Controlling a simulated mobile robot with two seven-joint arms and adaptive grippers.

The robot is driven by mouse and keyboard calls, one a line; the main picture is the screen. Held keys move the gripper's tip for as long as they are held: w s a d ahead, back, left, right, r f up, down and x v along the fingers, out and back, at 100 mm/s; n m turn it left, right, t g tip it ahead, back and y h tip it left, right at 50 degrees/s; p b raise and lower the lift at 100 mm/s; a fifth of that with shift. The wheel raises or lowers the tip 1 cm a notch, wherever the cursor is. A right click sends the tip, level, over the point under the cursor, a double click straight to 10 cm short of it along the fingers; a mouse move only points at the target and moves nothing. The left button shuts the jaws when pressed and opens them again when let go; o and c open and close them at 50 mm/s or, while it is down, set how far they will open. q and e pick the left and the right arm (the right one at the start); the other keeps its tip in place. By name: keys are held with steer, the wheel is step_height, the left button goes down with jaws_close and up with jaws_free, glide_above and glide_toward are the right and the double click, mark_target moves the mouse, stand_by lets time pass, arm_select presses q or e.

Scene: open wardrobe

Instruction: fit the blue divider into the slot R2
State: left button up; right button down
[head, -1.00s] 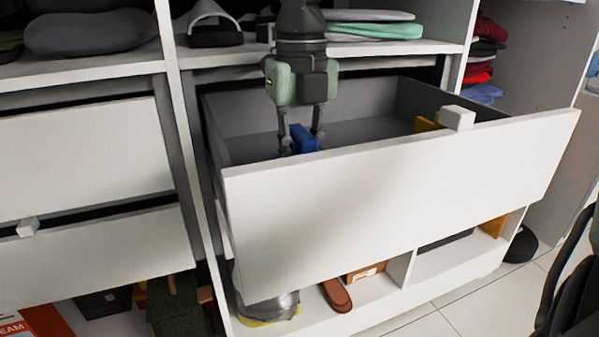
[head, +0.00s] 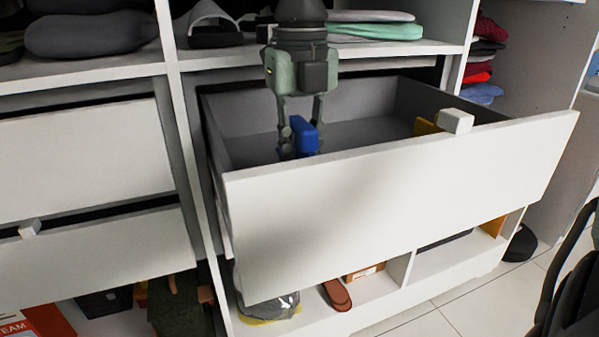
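The blue divider (head: 304,136) is in the head view, inside the left part of the open drawer (head: 390,185). Only its upper part shows, as the drawer front hides what is below. My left gripper (head: 300,145) hangs down from above with its fingers on either side of the divider and appears shut on it. I cannot see the divider's lower edge or whether it touches the drawer floor. Slot R2 cannot be made out. My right gripper is not in view.
A shelf with folded clothes (head: 375,30) lies close above. The drawer's middle is bare. Dark curved objects (head: 570,285) stand at far right.

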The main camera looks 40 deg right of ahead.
mark_target(301, 122)
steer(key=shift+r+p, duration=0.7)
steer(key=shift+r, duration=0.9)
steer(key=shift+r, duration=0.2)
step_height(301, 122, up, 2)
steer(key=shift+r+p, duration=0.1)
steer(key=shift+p, duration=0.75)
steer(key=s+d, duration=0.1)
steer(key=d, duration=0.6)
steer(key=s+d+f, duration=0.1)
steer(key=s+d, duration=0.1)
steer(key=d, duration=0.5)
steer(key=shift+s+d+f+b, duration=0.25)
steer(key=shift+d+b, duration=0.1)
steer(key=shift+b, duration=0.1)
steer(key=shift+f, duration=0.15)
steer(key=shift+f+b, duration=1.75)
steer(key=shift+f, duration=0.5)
